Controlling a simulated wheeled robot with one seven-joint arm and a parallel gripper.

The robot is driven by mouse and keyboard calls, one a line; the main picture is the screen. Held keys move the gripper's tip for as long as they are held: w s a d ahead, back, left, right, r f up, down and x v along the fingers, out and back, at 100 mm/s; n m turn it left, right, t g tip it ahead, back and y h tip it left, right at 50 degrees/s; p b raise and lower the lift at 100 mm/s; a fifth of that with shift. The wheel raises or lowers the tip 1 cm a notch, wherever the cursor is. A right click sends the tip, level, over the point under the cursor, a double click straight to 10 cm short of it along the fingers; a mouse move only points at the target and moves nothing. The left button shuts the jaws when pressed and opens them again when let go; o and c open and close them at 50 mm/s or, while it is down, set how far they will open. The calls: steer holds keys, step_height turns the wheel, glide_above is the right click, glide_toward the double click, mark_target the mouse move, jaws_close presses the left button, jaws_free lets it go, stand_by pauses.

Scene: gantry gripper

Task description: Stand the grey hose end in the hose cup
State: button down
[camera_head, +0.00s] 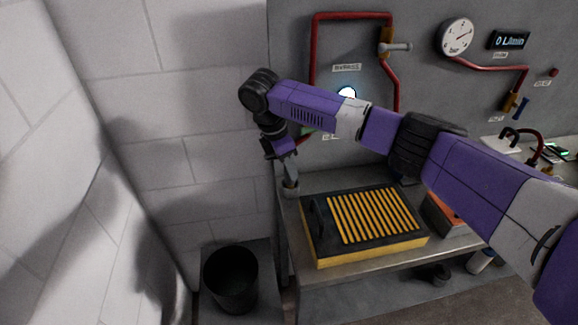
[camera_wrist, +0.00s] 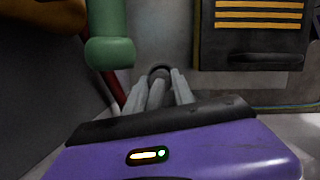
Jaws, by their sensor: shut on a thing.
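My gripper (camera_head: 290,178) points down at the left end of the bench. In the wrist view my gripper (camera_wrist: 159,80) is shut on the grey hose end (camera_wrist: 156,94), a slim grey cylinder between the two fingers. A small round cup with a dark mouth, seemingly the hose cup (camera_head: 291,191), stands on the bench right below the fingertips. In the wrist view a dark round rim (camera_wrist: 160,69) shows just beyond the fingertips. I cannot tell whether the hose end's tip is inside the cup or just over it.
A black and yellow slatted box (camera_head: 318,245) stands on the bench (camera_head: 345,268), right of the cup. A green pipe part (camera_wrist: 110,50) is close on the left in the wrist view. Red piping (camera_head: 314,50) runs on the wall panel. A black bin (camera_head: 231,280) stands below left.

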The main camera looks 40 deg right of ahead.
steer(key=c, duration=1.1)
jaws_free()
steer(key=shift+f, duration=0.1)
steer(key=shift+o, duration=0.2)
steer(key=v, duration=1.2)
steer(key=shift+b, duration=0.3)
